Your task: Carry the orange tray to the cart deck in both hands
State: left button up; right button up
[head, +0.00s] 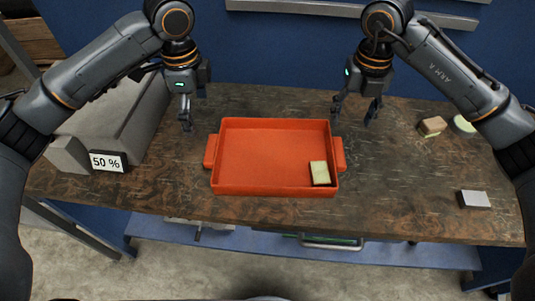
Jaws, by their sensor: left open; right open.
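The orange tray (262,158) lies flat on the worn wooden table, with a small handle on its left side and another on its right side. A pale yellow block (320,173) sits inside it near the right wall. My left gripper (194,127) is open and empty, pointing down behind and left of the tray's left handle, apart from it. My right gripper (351,122) is open and empty, pointing down behind the right handle, also apart from it. No cart deck can be made out in the head view.
A grey box-shaped unit (112,112) stands at the table's left, beside a "50 %" sign (108,161). A brown-and-cream block (432,126), a pale round item (464,124) and a small white-topped block (473,199) lie on the right.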

aim_at(207, 147)
pick_arm(q)
jog(key=f, duration=1.4)
jog(key=shift+w+a+f, duration=0.15)
jog(key=shift+w+a, duration=0.05)
pick_arm(e)
jog(key=f, duration=1.4)
jog(key=shift+w+a+f, duration=0.1)
jog(key=shift+w+a, duration=0.05)
jog(key=shift+w, duration=0.05)
pick_arm(q)
jog(key=c, duration=1.2)
pick_arm(e)
grip_shut()
